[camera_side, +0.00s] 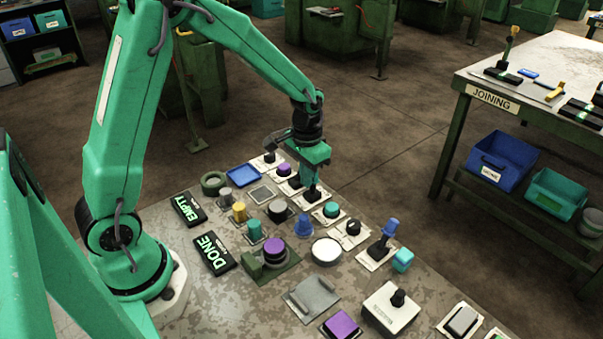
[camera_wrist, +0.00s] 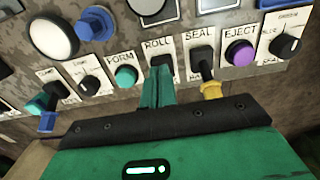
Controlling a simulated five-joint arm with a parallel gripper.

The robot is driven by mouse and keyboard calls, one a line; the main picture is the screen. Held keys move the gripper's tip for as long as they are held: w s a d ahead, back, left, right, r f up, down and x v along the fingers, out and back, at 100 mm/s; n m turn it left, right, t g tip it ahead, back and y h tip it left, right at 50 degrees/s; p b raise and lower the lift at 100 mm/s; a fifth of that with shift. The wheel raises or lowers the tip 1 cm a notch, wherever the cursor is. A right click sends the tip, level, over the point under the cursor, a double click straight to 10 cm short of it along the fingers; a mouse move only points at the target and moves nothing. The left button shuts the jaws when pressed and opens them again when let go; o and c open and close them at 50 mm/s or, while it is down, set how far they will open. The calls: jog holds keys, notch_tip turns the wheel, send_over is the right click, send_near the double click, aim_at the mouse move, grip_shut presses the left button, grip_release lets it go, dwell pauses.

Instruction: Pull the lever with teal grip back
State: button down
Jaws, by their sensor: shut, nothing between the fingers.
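The ROLL lever's black base (camera_wrist: 160,61) shows in the wrist view, directly beyond my fingertips. No teal grip can be made out for certain; my green gripper covers the space in front of that base. My gripper (camera_wrist: 157,72) is shut and empty, its fingers together over the ROLL station. In the side view my gripper (camera_side: 311,176) points down just above the black lever base (camera_side: 312,192) in the far row. Whether it touches the lever cannot be told.
The SEAL lever with yellow grip (camera_wrist: 211,90) is close at right in the wrist view. The teal FORM button (camera_wrist: 126,76) is at left, and the purple EJECT button (camera_wrist: 240,53) is farther right. A blue-gripped lever (camera_side: 388,229) stands farther along the row.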

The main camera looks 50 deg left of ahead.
jog(key=shift+w, duration=0.55)
jog(key=shift+s, duration=0.6)
dwell(0.6)
jog(key=shift+r, duration=0.1)
notch_tip(320, 180, up, 8)
dwell(1.4)
dwell(0.4)
